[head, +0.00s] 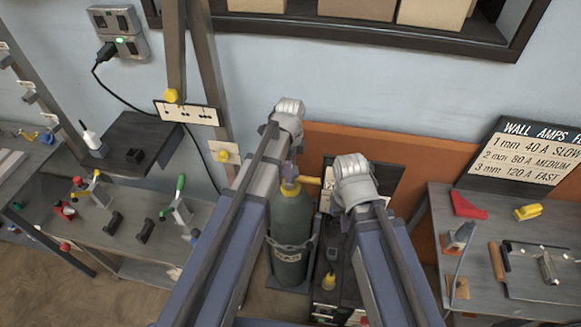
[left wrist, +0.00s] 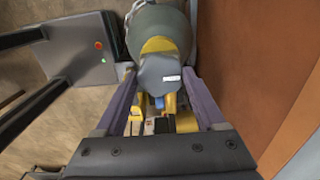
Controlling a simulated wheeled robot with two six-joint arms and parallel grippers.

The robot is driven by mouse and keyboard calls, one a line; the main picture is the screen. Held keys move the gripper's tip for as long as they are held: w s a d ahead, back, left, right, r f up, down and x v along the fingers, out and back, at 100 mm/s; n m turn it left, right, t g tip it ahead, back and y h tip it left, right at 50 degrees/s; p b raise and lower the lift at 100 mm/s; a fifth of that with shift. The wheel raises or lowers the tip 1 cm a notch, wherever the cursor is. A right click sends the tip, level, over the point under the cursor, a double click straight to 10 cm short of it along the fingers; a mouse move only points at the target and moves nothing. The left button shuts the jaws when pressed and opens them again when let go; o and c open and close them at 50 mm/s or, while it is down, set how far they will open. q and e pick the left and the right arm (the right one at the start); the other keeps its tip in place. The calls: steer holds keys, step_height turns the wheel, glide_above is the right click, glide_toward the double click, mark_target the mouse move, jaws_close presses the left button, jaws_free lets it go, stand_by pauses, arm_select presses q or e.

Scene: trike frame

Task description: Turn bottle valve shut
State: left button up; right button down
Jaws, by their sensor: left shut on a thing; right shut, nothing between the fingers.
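A dark green gas bottle (head: 291,228) with a yellow collar stands upright in a holder by the wall. Its grey valve knob (left wrist: 158,75) with a small white mark shows in the left wrist view, above the yellow collar (left wrist: 157,45) and the bottle's rounded shoulder (left wrist: 158,20). My left gripper (left wrist: 160,80) has its purple fingers on either side of the knob and is shut on it. In the head view my left arm partly covers the bottle and its top.
A dark cabinet (head: 335,265) stands right of the bottle. A grey bench (head: 140,228) with clamps is at the left. An orange-brown panel (head: 420,178) runs behind.

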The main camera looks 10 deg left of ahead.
arm_select(q)
steer(key=o, duration=1.3)
steer(key=shift+o, duration=0.2)
steer(key=shift+r, duration=0.15)
step_height(320, 180, up, 8)
steer(key=p, duration=0.8)
steer(key=shift+f, duration=0.2)
steer(key=shift+f, duration=0.1)
steer(key=shift+s, duration=0.1)
